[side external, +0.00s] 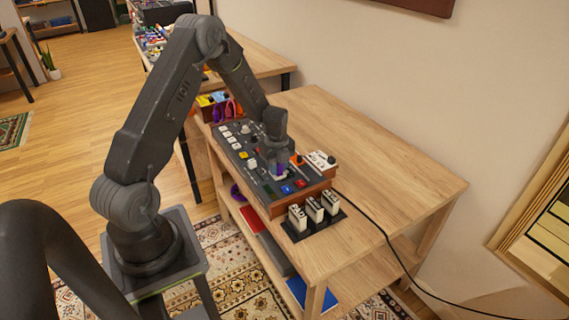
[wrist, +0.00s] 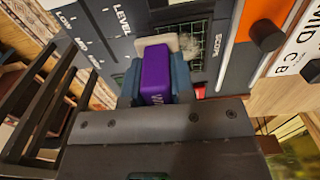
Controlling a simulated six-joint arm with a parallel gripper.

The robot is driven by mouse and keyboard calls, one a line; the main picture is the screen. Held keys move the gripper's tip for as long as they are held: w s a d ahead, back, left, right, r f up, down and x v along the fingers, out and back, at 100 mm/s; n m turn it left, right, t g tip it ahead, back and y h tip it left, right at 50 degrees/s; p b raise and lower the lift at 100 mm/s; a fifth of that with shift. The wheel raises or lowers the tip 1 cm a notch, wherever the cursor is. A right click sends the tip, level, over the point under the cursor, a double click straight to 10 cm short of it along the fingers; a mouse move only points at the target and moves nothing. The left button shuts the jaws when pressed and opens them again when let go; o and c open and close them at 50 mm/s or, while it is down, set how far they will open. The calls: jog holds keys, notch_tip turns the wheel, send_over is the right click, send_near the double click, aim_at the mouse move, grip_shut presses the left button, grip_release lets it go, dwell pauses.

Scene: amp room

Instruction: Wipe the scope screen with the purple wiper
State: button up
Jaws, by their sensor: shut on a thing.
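My gripper (wrist: 154,85) is shut on the purple wiper (wrist: 155,72), which has a pale pad (wrist: 158,43) at its far end. In the side view my gripper (side external: 276,160) is low over the control panel, with the wiper (side external: 281,168) between its fingers. The scope screen (wrist: 197,30) is dark with a green grid, beside the word SCOPE. The pad is over or against the screen; I cannot tell whether it touches. A pale smear (wrist: 188,46) shows on the grid beside the pad. The wiper and gripper hide part of the screen.
The dark panel (side external: 232,152) carries knobs and coloured buttons. Several white switch blocks (side external: 314,208) stand at the near end. The tabletop (side external: 370,160) is clear to the right, with a black cable (side external: 372,222) across it.

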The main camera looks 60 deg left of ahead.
aim_at(292, 170)
jog(key=shift+w, duration=2.6)
notch_tip(292, 170, up, 8)
jog(key=shift+r, duration=0.15)
